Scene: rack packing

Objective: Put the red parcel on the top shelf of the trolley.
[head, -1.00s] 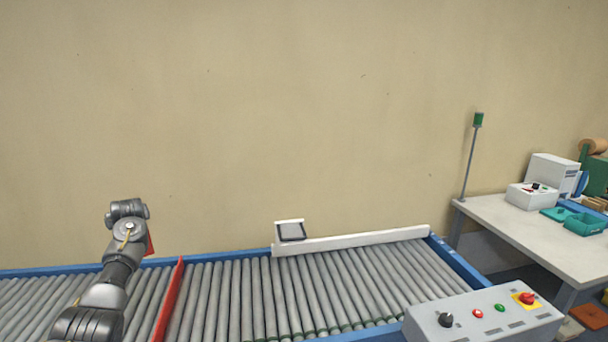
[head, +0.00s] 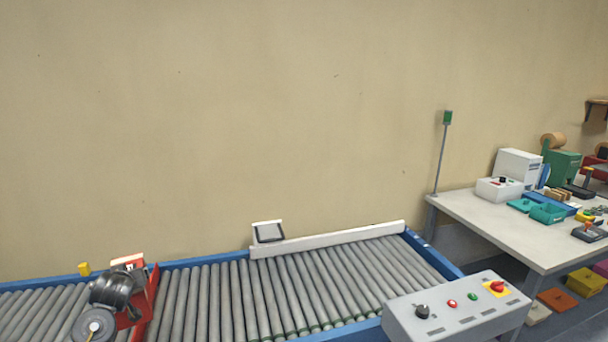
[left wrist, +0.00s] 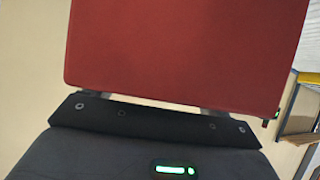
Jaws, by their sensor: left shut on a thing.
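The red parcel (left wrist: 185,45) fills the upper middle of the left wrist view, held at the fingers. My left gripper (head: 118,285) is shut on it at the lower left of the head view, above the roller conveyor. There, a red and white patch beside the gripper appears to be part of the parcel; most of it is hidden by my arm. My right gripper is not in view. The trolley is not clearly visible in either view.
The roller conveyor (head: 290,296) has a red divider (head: 152,290) close to my left gripper and a white guide rail (head: 330,239). A control box (head: 455,310) stands at the front right. A workbench (head: 480,215) with equipment is at the right.

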